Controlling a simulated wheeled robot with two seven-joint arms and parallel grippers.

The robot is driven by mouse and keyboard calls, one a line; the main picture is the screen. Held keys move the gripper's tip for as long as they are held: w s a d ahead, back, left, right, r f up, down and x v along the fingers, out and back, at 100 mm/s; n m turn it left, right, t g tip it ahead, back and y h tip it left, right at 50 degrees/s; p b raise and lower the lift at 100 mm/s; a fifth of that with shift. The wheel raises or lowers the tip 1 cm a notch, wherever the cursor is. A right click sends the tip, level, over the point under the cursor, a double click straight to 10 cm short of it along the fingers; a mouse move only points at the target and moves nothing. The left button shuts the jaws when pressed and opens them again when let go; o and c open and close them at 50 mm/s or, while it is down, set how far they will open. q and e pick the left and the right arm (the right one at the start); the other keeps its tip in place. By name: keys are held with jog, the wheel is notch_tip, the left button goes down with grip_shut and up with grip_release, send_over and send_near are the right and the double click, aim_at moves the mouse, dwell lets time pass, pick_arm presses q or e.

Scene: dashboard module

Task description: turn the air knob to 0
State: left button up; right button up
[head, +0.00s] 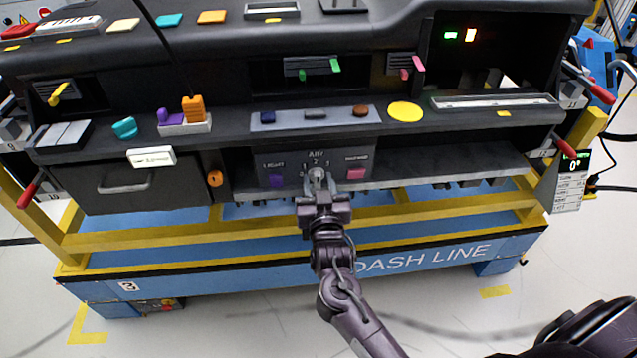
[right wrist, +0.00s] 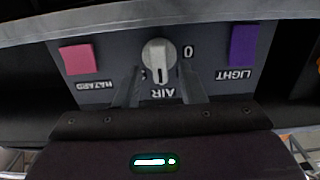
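The air knob (head: 317,175) is a light grey round dial on the panel under the AIR label. The right wrist view shows the panel upside down, with the knob (right wrist: 159,55) at the middle and the 0 mark to its right. Its raised bar stands upright, with a dark line at the end facing the AIR label, away from the 0. My right gripper (head: 318,186) is in front of the knob. Its two fingers (right wrist: 160,78) are spread on either side of the knob, with gaps visible; contact is not clear. My left gripper is not in view.
A purple LIGHT button (head: 276,181) and a pink HAZARD button (head: 356,173) flank the knob. A shelf (head: 440,168) extends to the right, and a glove box (head: 130,185) is at the left. A yellow rail (head: 420,207) runs below.

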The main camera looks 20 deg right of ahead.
grip_shut()
